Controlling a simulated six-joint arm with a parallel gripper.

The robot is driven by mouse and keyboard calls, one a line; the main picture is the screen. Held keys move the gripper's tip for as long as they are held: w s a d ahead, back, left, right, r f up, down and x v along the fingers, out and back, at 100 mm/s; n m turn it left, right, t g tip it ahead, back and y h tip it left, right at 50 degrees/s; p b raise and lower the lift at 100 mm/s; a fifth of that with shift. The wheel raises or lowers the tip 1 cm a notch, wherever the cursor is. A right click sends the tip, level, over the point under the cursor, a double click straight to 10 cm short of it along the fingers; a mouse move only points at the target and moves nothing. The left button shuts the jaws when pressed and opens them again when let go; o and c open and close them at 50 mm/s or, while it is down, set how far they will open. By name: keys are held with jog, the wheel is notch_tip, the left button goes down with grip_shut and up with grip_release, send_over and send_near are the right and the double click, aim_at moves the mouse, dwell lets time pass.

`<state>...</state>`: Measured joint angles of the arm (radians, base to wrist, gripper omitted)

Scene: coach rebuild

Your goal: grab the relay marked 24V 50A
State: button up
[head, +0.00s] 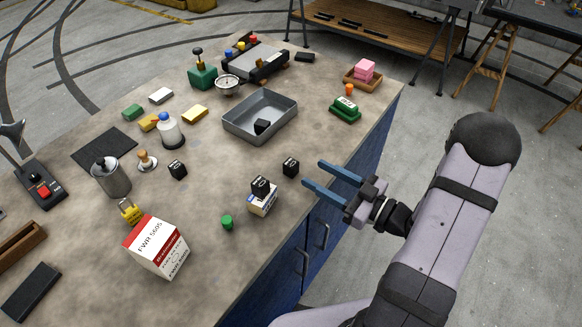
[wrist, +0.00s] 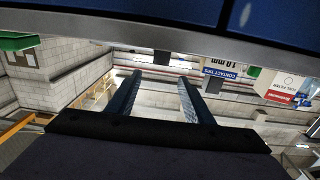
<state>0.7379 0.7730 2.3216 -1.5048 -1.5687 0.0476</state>
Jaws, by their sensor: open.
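Several small black relay-like cubes show in the head view. One cube (head: 290,167) stands on the bench near its right edge. One (head: 260,187) sits on top of a small white box (head: 263,204), one (head: 178,170) stands mid-bench, and one (head: 262,126) lies in the grey metal tray (head: 285,135). Their markings are too small to read, so I cannot tell which is 24V 50A. My gripper (head: 311,174) is open and empty, its blue fingers pointing left at the bench's right edge, right of the nearest cube.
A red and white box (head: 156,246), a green cylinder (head: 227,222), a green block (head: 345,110) and a wooden tray with pink blocks (head: 363,77) stand on the bench (head: 215,140). Blue cabinets with handles lie below its right edge. Bench between tray and nearest cubes is clear.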

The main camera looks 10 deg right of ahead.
aim_at(296, 166)
jog(key=shift+f, duration=0.65)
jog(key=shift+p+x, duration=0.35)
jog(key=shift+x, duration=0.75)
jog(key=shift+w+a+r, duration=0.15)
jog(key=shift+w+a, duration=0.05)
jog(key=shift+a, duration=0.05)
jog(key=p+x, duration=0.2)
jog(key=x, duration=0.1)
jog(key=shift+r, duration=0.15)
jog(key=shift+x, duration=0.75)
jog(key=c, duration=1.1)
